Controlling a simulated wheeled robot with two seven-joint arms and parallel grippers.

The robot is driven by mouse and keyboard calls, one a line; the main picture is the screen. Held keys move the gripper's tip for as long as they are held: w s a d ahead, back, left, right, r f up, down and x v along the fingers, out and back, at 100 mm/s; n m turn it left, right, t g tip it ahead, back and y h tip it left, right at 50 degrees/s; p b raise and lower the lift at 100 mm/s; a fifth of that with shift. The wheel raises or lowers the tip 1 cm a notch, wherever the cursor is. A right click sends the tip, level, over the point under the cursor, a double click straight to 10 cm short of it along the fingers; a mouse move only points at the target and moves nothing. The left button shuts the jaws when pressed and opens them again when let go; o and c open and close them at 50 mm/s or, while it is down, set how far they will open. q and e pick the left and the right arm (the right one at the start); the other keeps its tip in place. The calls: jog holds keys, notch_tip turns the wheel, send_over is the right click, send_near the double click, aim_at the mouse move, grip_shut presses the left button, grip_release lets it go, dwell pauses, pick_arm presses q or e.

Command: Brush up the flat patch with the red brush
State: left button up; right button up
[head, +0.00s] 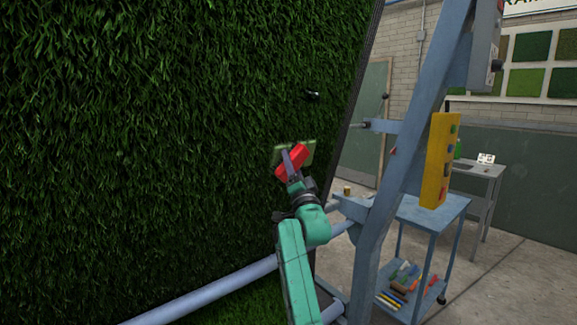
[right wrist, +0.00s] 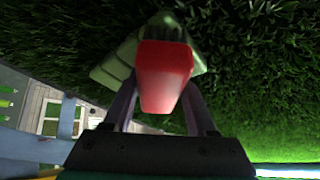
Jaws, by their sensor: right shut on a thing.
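The red brush (head: 291,162) is held in my right gripper (head: 293,164) against or very near the upright turf panel (head: 150,120), by its right side. In the right wrist view the red part (right wrist: 165,75) sits between the two fingers of my right gripper (right wrist: 162,100). My left gripper is not in view.
A small dark fitting (head: 313,96) sticks out of the turf above the brush.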

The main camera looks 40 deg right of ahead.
aim_at(304, 161)
jog(key=shift+d+r, duration=0.15)
jog(key=shift+d, duration=0.6)
jog(key=shift+s+d+b, duration=0.1)
jog(key=shift+d+b, duration=0.45)
jog(key=shift+d, duration=4.45)
jog(key=shift+a, duration=0.35)
jog(key=shift+a+p, duration=0.65)
jog(key=shift+a, duration=2.65)
jog(key=shift+a+p, duration=1.05)
jog(key=shift+a, duration=3.25)
jog(key=shift+d+b, duration=0.65)
jog(key=shift+d, duration=2.45)
jog(key=shift+d+b, duration=0.55)
jog(key=shift+d, duration=0.9)
jog(key=shift+d+b, duration=0.6)
jog(key=shift+d, duration=1.45)
jog(key=shift+d+b, duration=0.4)
jog(key=shift+d, duration=1.05)
